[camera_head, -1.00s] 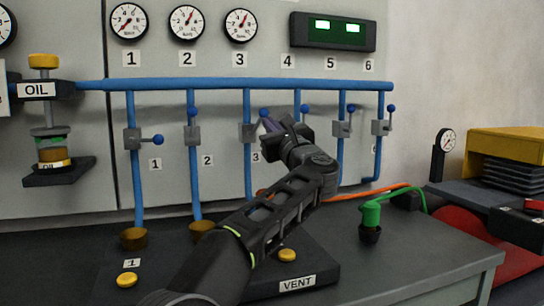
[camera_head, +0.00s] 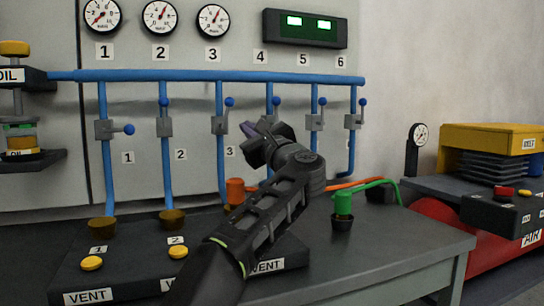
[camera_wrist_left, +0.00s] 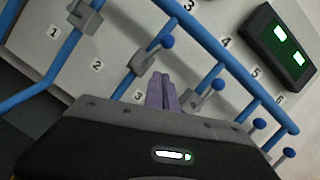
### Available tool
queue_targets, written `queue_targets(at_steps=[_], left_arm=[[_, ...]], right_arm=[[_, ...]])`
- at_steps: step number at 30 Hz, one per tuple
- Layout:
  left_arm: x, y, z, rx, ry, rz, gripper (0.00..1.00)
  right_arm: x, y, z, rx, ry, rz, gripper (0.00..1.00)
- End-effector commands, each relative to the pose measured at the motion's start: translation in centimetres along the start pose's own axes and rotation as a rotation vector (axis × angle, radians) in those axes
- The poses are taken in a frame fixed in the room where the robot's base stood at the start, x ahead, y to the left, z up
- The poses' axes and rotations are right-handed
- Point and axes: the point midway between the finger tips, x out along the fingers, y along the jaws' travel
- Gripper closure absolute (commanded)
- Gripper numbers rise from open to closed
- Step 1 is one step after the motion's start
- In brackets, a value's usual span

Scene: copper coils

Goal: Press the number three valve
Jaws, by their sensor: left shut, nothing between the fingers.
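The number three valve (camera_head: 222,125) is a grey block on the third blue pipe, with its blue-knobbed lever pointing up. It also shows in the left wrist view (camera_wrist_left: 143,62), left of the fingers, with its knob up and right of the block. The label 3 (camera_head: 229,152) is just right of its pipe. My left gripper (camera_head: 247,128) is shut and empty, just right of the valve in the picture, with purple fingertips. In the wrist view its fingers (camera_wrist_left: 162,92) lie between valves three and four; contact cannot be told. My right gripper is not in view.
Neighbouring valves two (camera_head: 164,126) and five (camera_head: 315,122) flank the area, with several pipes under a blue header (camera_head: 200,76). Yellow vent buttons (camera_head: 92,264) sit on a dark base below; my arm covers part of it. A green fitting (camera_head: 343,203) stands right.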

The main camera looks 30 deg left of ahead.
Motion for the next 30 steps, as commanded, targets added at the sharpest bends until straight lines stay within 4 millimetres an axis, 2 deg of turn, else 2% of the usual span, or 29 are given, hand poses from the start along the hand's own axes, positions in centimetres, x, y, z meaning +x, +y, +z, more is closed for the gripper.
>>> queue_targets(at_steps=[1, 6, 12, 18, 30], left_arm=[[-1.5, -0.1, 0.2, -0.005, 0.001, -0.009, 1.0], [-5.2, -0.1, 0.3, -0.003, 0.0, -0.008, 1.0], [-8.2, -0.1, 0.4, -0.003, 0.0, -0.006, 1.0], [-9.2, -0.1, 0.4, -0.003, -0.001, -0.005, 1.0], [-9.2, 0.0, 0.4, -0.003, 0.0, -0.005, 1.0]], right_arm=[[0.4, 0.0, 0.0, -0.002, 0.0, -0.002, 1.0], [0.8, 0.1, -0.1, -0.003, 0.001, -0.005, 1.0], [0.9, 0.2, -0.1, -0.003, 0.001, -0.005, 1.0], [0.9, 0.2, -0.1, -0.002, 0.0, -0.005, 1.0], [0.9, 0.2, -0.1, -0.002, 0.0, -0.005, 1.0]])
